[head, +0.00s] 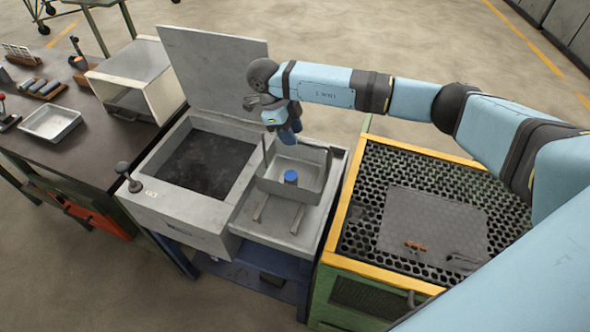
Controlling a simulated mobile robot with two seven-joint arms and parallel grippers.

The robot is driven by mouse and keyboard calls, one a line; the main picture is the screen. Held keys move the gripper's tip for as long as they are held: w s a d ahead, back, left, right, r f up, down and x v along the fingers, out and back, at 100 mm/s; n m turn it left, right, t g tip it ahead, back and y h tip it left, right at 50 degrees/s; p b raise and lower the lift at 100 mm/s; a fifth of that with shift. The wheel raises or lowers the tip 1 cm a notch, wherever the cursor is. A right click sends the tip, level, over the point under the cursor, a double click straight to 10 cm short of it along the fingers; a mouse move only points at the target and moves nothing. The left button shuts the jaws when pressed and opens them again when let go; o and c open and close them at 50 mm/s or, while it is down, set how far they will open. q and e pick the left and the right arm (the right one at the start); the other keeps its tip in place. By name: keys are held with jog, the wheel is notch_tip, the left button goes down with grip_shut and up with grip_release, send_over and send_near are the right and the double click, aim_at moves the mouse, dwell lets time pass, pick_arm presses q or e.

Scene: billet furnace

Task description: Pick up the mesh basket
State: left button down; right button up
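The mesh basket (283,190) is a grey, open-topped rectangular basket. It stands on the right-hand shelf of a grey tank unit, and a small blue-topped object (291,176) shows inside it. A thin upright rod rises at its left end. My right gripper (290,136) points down over the basket's far side, close to its back rim. Its fingers are small and partly overlapped by the wrist, so I cannot tell whether they touch the basket or how far apart they are. My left gripper is out of view.
The tank (203,163) with dark contents lies left of the basket, its lid (215,65) raised behind. A yellow-edged perforated table (435,222) stands at right. A dark workbench (70,150) at left holds a metal tray (50,122) and a box (137,78).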

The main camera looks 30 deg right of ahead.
jog(key=x, duration=0.2)
jog(key=shift+s+d+f, duration=0.1)
jog(key=shift+d+f, duration=0.05)
jog(key=shift+f, duration=0.1)
jog(key=shift+f, duration=0.3)
dwell(0.3)
grip_shut()
jog(key=shift+r, duration=0.1)
dwell(1.4)
